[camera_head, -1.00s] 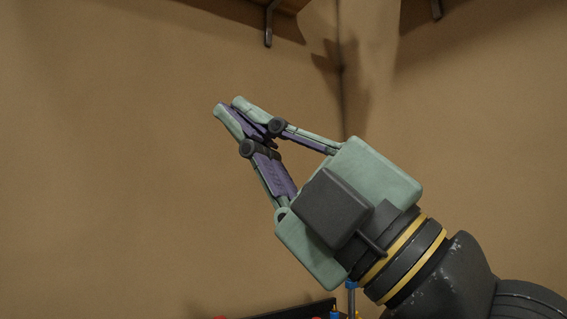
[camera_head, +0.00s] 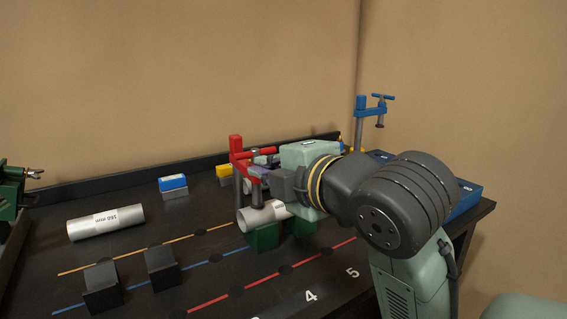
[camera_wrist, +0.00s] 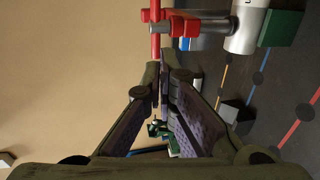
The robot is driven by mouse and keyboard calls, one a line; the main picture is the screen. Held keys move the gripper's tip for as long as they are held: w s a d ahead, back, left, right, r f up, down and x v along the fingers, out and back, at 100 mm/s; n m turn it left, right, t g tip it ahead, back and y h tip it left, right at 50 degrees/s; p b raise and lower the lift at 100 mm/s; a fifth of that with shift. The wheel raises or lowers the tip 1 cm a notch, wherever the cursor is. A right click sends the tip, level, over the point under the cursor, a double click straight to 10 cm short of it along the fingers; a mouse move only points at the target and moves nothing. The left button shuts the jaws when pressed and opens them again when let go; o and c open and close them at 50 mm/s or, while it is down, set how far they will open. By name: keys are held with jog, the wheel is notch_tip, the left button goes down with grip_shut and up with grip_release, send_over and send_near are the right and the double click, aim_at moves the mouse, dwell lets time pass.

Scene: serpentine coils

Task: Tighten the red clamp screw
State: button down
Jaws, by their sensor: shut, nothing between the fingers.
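The red clamp (camera_head: 237,146) stands at the table's middle. Its screw presses down toward a silver pipe (camera_head: 246,222) lying on green supports (camera_head: 265,238). In the wrist view the clamp's red handle bar (camera_wrist: 155,38) runs along the top of the picture, with the red clamp body and grey screw to its right. My gripper (camera_wrist: 159,68) is shut and empty, its fingertips close to the near end of that bar. I cannot tell whether they touch it. In the head view my gripper (camera_head: 262,171) is at the clamp's upper part, its fingertips partly hidden.
A blue clamp (camera_head: 362,112) stands at the back right beside a blue box (camera_head: 464,199). A loose silver pipe (camera_head: 107,222) lies at left, with black blocks (camera_head: 102,287) in front. A blue-topped block (camera_head: 174,186) is behind. A green vise-like device (camera_head: 10,193) is at the left edge.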

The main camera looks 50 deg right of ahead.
aim_at(238, 159)
jog(key=p+x, duration=0.1)
jog(key=x, duration=0.5)
jog(key=shift+w+a+b, duration=0.2)
jog(key=shift+w+b, duration=0.6)
jog(key=shift+w, duration=0.05)
